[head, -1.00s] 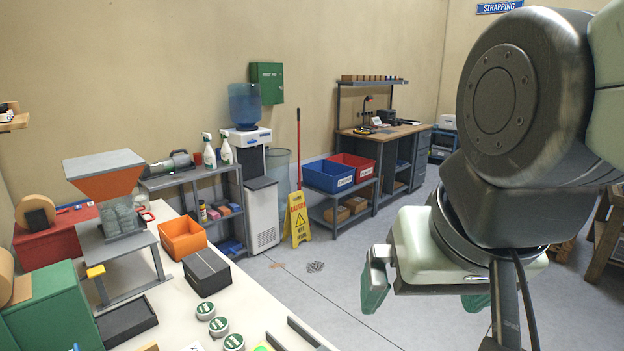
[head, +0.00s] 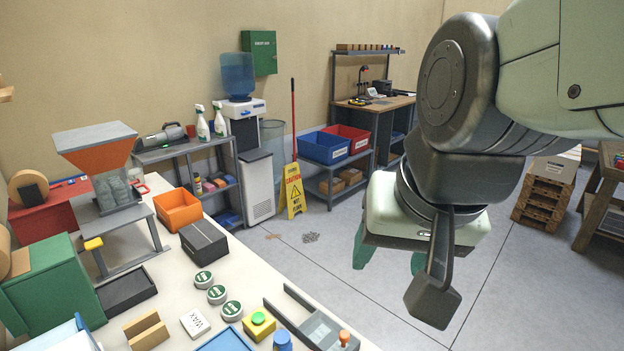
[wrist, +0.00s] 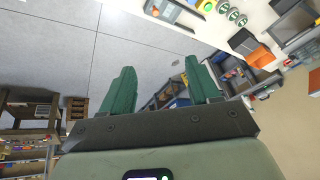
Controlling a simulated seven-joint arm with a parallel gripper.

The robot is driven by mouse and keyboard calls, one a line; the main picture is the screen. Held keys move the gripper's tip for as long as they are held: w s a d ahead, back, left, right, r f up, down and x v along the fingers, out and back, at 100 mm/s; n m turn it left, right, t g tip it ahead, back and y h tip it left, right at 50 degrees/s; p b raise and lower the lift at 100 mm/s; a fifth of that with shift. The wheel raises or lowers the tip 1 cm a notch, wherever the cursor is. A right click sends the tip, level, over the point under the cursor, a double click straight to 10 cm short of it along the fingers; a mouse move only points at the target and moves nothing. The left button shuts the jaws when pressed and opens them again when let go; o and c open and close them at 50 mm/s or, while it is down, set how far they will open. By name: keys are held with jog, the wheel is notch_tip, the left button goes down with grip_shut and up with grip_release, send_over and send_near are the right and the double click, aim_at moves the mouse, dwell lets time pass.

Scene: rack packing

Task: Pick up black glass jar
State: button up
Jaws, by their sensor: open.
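I cannot make out a black glass jar in either view. My gripper (head: 388,258) is open and empty, held in the air over the floor to the right of the workbench (head: 176,318). Its two green fingers stand apart in the wrist view (wrist: 160,82), with nothing between them. On the bench are round tins with green-and-white lids (head: 217,294), a dark box (head: 204,240) and a black tray (head: 126,290).
The bench also holds an orange bin (head: 178,209), a hopper stand (head: 97,150), a green box (head: 52,285), a wax block (head: 195,323) and a yellow block with a green button (head: 259,324). A caution sign (head: 293,190) stands beyond. Floor below my gripper is clear.

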jog(key=w+a+f+m+g, duration=0.2)
jog(key=w+f+m, duration=0.2)
jog(key=f, duration=0.4)
jog(key=w+a+f+m+g, duration=0.1)
jog(key=w+a+f+m, duration=0.25)
jog(key=f, duration=0.45)
jog(key=f+m, duration=0.2)
jog(key=f, duration=0.3)
jog(key=f+m+g, duration=0.1)
jog(key=f+m, duration=0.1)
jog(key=f, duration=0.2)
jog(key=s+d+f+m, duration=0.1)
jog(key=f+m, duration=0.1)
jog(key=f, duration=0.3)
jog(key=shift+s+d+f+g+h, duration=0.1)
jog(key=shift+f+g+h, duration=0.2)
jog(key=shift+g+h, duration=0.1)
notch_tip(320, 180, down, 5)
jog(key=shift+r, duration=0.15)
jog(key=shift+f, duration=3)
jog(key=c, duration=0.9)
jog(key=shift+r, duration=0.1)
